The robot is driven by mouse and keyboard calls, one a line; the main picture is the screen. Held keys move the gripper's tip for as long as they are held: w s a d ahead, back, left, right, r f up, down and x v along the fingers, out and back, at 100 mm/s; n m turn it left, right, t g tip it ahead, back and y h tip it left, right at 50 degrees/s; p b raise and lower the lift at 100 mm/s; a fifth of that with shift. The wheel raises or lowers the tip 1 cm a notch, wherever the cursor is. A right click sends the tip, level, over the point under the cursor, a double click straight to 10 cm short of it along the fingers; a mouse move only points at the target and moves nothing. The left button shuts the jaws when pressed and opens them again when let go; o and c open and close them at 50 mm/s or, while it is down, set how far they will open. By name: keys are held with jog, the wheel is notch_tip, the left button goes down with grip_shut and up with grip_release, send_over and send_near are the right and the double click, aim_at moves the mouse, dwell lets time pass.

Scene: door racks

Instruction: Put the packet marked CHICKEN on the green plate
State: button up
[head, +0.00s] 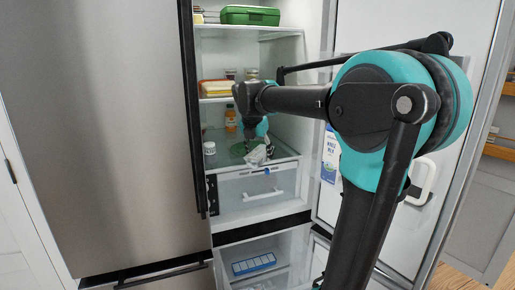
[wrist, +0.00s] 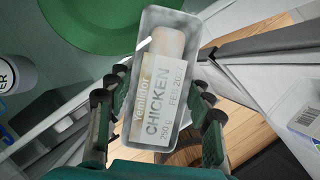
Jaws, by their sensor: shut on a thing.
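The packet marked CHICKEN (wrist: 163,78) is a clear tray with a printed label. It sits between the fingers of my gripper (wrist: 158,98), which is shut on it. In the head view the packet (head: 259,155) is a small pale shape under my gripper, inside the open fridge. The green plate (wrist: 92,22) lies beyond the packet's far end, to the upper left in the wrist view. The packet's far left corner overlaps the plate's edge in that view. The green plate (head: 238,150) also shows in the head view, on the shelf left of the packet, partly hidden.
A white jar (head: 210,148) stands left of the plate, and an orange-capped bottle (head: 231,118) stands behind. A clear drawer (head: 250,190) is below the shelf. The open fridge door with a milk carton (head: 330,155) is on the right.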

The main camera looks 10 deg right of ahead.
jog(key=w, duration=0.7)
jog(key=shift+w+d, duration=0.3)
jog(key=shift+w, duration=0.05)
jog(key=shift+w+f, duration=0.2)
jog(key=shift+w, duration=0.1)
jog(key=shift+s+f, duration=0.1)
jog(key=o, duration=1.1)
